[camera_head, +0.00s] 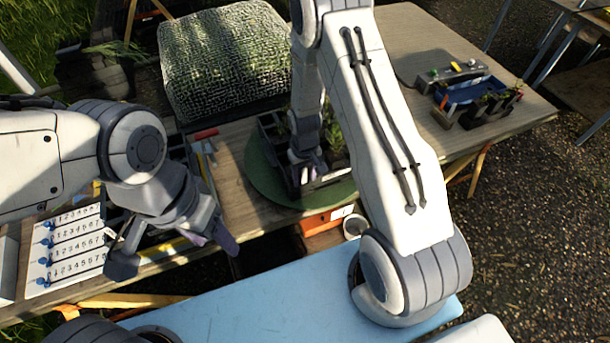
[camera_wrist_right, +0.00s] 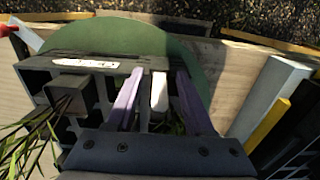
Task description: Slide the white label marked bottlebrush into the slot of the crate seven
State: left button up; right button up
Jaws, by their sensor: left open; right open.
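A dark crate (camera_wrist_right: 35,75) with plants stands on a green round turntable (camera_head: 262,175); it also shows in the head view (camera_head: 318,182). I cannot read a number on it. A white strip with dark marks (camera_wrist_right: 97,63) lies along the crate's edge in the right wrist view. A plain white piece (camera_wrist_right: 160,90) stands between the purple fingers of my right gripper (camera_wrist_right: 158,98), which is open, with gaps on both sides. I cannot read bottlebrush on either piece. My right gripper is at the crate. My left gripper (camera_head: 178,248) is open and empty, over the table's front edge.
A white board with rows of numbers (camera_head: 72,250) stands at the left. A red-handled tool (camera_head: 205,134) lies left of the turntable. An orange box (camera_head: 325,220) and a white cup (camera_head: 355,225) are at the front.

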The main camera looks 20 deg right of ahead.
jog(key=shift+r, duration=0.1)
jog(key=shift+w+r, duration=0.1)
jog(key=shift+r, duration=0.2)
notch_tip(320, 180, up, 10)
jog(key=b, duration=0.2)
jog(key=shift+f, duration=0.15)
jog(key=s+a+r+n, duration=0.3)
jog(key=s+a+r, duration=0.6)
jog(key=a, duration=0.1)
jog(key=s+a+r+n, duration=0.1)
jog(key=s+a+r, duration=0.1)
jog(key=s, duration=0.5)
jog(key=s+a+r+n+y+b, duration=0.1)
jog(key=s+a+r+n, duration=0.1)
jog(key=s, duration=0.5)
jog(key=shift+s+r+n, duration=0.25)
jog(key=shift+s+n, duration=0.05)
